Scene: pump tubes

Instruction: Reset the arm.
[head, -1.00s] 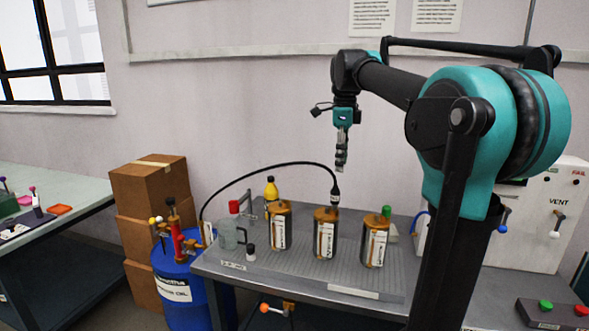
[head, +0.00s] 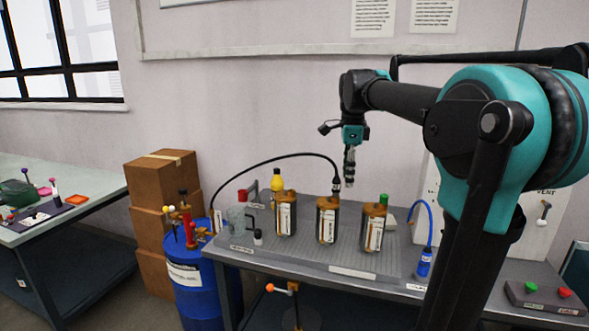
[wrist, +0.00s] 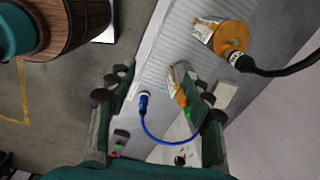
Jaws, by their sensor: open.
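My gripper (head: 350,172) hangs from my teal and black arm above the grey bench (head: 300,255), pointing down. It is beside and above the black hose end on the middle canister (head: 327,222), apart from it as far as I can see. In the wrist view my gripper's two fingers (wrist: 160,105) are spread wide at left and right with nothing held between them. A canister with an orange top and the black plug (wrist: 228,38) shows at the upper right of the wrist view. A blue hose connector (wrist: 143,104) shows between the fingers, farther off.
Two more canisters stand left (head: 286,215) and right (head: 373,228) on the bench. A black hose (head: 255,165) arches to the middle one. A blue drum (head: 190,275) and cardboard boxes (head: 162,180) stand at left. A control box (head: 545,297) sits at lower right.

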